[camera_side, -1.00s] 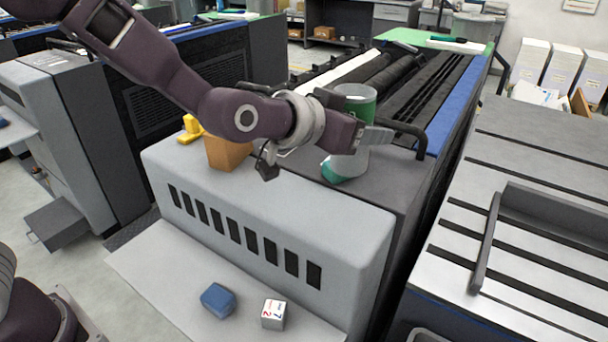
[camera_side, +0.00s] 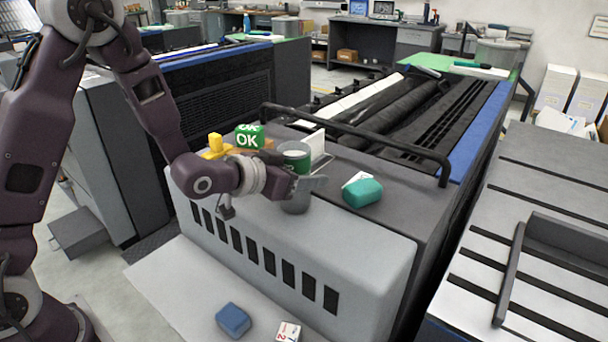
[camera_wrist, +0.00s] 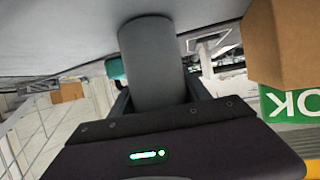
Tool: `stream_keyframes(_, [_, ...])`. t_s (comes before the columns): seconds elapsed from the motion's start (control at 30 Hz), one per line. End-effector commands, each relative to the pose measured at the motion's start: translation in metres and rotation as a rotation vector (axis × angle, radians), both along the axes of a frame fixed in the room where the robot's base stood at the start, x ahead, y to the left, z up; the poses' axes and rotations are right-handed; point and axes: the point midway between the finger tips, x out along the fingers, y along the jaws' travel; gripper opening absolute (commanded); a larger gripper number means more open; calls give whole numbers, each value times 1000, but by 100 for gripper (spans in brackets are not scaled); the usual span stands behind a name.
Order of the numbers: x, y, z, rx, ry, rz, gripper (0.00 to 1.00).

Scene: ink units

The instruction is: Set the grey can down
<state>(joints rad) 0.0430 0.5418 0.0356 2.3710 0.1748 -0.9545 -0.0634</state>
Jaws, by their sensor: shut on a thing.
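In the wrist view the grey can (camera_wrist: 150,62) fills the space between the two fingers of my gripper (camera_wrist: 160,97). The can's lower end is over or at the light grey machine cover (camera_side: 345,229). I cannot tell whether it touches the surface.
Left of the can are a green OK block (camera_side: 248,138), a brown block (camera_side: 268,145) and a yellow piece (camera_side: 214,146). A teal rounded object (camera_side: 363,193) lies to its right. A dark rail (camera_side: 375,142) runs behind. A blue block (camera_side: 233,320) lies on the lower ledge.

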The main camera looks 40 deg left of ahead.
Motion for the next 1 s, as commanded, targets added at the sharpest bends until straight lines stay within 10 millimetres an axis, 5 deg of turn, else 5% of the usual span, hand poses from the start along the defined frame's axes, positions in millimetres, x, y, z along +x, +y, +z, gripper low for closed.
stream_keyframes(0.3, [0, 0, -2, 0, -1, 0, 10])
stream_keyframes(0.33, [0, 0, -3, 0, -1, 1, 59])
stream_keyframes(0.43, [0, 0, -2, 0, -1, 1, 77])
stream_keyframes(0.8, [-1, 0, 2, 0, -3, 1, 77])
stream_keyframes(1.0, [-37, 6, 18, 0, -3, 2, 77])
